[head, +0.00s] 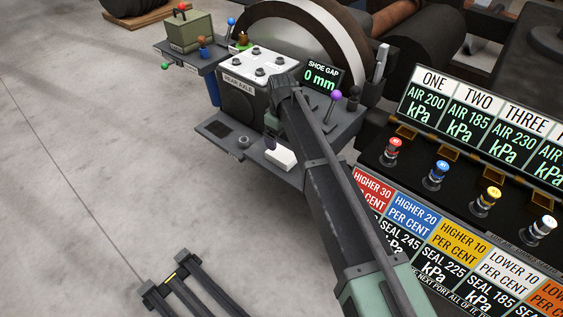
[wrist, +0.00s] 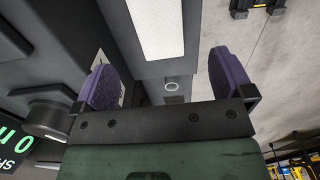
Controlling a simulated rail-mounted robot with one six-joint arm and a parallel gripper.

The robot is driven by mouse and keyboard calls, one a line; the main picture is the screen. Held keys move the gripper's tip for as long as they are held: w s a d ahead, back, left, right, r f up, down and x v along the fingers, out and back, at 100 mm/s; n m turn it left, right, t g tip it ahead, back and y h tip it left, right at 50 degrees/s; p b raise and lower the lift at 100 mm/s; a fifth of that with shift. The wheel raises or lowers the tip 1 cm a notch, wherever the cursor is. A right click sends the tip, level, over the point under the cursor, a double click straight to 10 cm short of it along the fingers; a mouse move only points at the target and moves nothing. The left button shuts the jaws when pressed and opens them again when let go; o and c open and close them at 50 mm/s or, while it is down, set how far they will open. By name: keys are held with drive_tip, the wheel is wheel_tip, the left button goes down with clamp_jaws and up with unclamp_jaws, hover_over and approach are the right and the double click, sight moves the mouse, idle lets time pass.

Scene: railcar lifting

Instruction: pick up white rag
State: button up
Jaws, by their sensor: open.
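The white rag (head: 281,158) shows in the head view as a small pale folded block on the low dark shelf (head: 215,126), below the rear axle box.
The white-topped rear axle box (head: 259,66) and shoe gap display (head: 320,78) stand behind the shelf. A panel of coloured knobs and pressure labels (head: 435,178) is at right. Grey floor (head: 90,150) is open at left.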

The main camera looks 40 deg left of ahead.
sight(282, 154)
wheel_tip(282, 154, down, 10)
drive_tip(key=b, duration=0.8)
drive_tip(key=shift+r, duration=0.45)
drive_tip(key=c, duration=1)
wheel_tip(282, 154, up, 20)
drive_tip(key=p, duration=2)
drive_tip(key=shift+r+p, duration=0.1)
drive_tip(key=shift+p, duration=0.25)
